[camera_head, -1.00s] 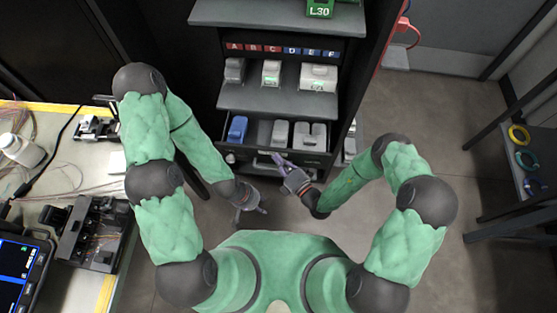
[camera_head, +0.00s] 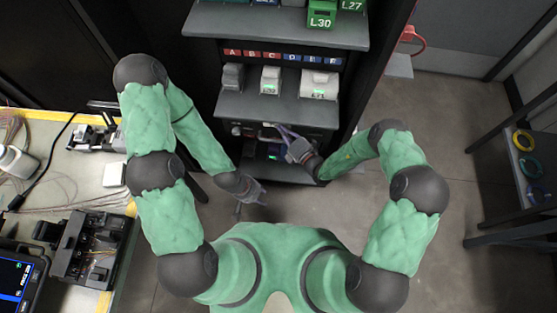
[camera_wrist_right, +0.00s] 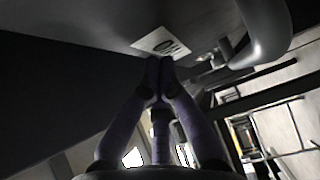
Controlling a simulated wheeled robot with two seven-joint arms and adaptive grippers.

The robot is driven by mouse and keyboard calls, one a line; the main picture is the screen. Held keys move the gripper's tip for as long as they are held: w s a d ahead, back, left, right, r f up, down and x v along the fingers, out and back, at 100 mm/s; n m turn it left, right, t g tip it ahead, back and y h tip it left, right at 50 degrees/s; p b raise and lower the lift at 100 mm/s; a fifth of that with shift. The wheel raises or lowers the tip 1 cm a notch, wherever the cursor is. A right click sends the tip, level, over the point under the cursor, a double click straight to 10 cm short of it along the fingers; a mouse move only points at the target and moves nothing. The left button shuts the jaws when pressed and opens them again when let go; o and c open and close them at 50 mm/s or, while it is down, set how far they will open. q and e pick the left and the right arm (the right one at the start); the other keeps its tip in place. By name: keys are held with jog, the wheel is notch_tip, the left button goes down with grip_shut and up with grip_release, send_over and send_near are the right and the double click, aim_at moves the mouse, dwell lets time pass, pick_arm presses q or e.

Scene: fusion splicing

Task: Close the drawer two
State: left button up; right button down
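Drawer two (camera_head: 250,131) is in the dark cabinet, below the shelf of grey boxes. Its front sits back under that shelf and its inside is hidden, so it looks shut or nearly so. My right gripper (camera_head: 281,130) is at the drawer front, beside the handle. In the right wrist view its purple fingers (camera_wrist_right: 159,66) meet at the tips, with nothing seen between them. The tips are at or very near the dark front, just below a white label (camera_wrist_right: 161,43). The curved handle (camera_wrist_right: 268,35) is to their right. My left gripper (camera_head: 252,203) hangs empty in front of the cabinet, fingers apart.
Grey boxes (camera_head: 270,80) stand on the shelf above, and green boxes (camera_head: 322,18) on the top shelf. A workbench with devices (camera_head: 90,240) is at the left. A rack with coloured coils (camera_head: 525,140) is at the right. The floor (camera_head: 440,130) between is clear.

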jog(key=w+b, duration=0.1)
jog(key=w, duration=0.4)
jog(key=w+b, duration=0.2)
jog(key=w, duration=0.3)
jog(key=shift+w+d, duration=0.2)
jog(key=shift+w, duration=0.05)
